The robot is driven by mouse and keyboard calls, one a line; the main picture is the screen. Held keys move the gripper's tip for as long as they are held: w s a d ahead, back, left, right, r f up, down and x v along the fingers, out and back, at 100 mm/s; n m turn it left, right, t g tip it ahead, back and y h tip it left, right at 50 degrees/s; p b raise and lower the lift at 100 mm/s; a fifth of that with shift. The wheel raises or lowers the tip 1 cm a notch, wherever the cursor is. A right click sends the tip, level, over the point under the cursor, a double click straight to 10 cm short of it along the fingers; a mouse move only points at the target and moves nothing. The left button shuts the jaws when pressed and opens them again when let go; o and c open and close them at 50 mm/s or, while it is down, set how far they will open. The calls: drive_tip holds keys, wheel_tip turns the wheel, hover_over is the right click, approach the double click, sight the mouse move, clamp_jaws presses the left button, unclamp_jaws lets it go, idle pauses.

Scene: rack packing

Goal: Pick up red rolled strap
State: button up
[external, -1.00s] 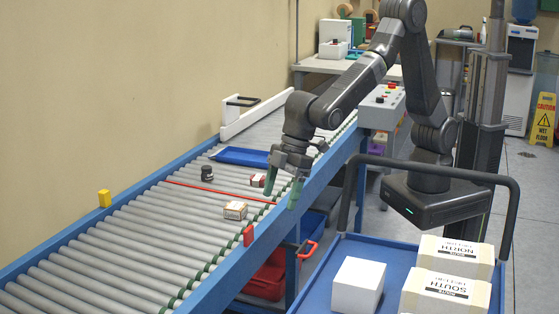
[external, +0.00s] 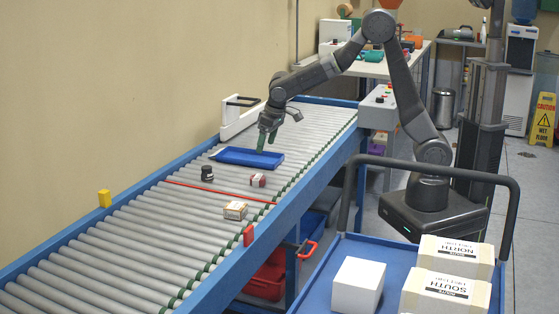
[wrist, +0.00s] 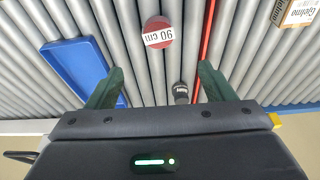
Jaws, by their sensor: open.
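The red rolled strap (external: 258,180) lies on the roller conveyor, right of a small dark roll (external: 207,173). In the wrist view the strap (wrist: 158,32) is a red disc with a white label reading "90 cm", at the top middle, beyond my fingertips. My gripper (external: 267,140) is open and empty, above the conveyor by the far edge of the blue tray. In the wrist view its green fingers (wrist: 160,82) stand wide apart, with the dark roll (wrist: 180,92) showing between them.
The blue tray (external: 232,156) lies on the rollers behind the strap. A red line (external: 210,189) crosses the conveyor, with a small printed box (external: 235,210) on its near side. A white bracket (external: 228,128) stands at the back left edge. The near rollers are clear.

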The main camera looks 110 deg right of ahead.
hover_over(258, 178)
drive_tip(key=s, duration=0.1)
drive_tip(key=f, duration=0.8)
drive_tip(key=shift+a+f, duration=0.1)
drive_tip(key=shift+a, duration=0.2)
drive_tip(key=shift+x, duration=2.7)
drive_tip(key=shift+s+a, duration=0.15)
drive_tip(key=shift+c, duration=0.3)
drive_tip(key=c, duration=1)
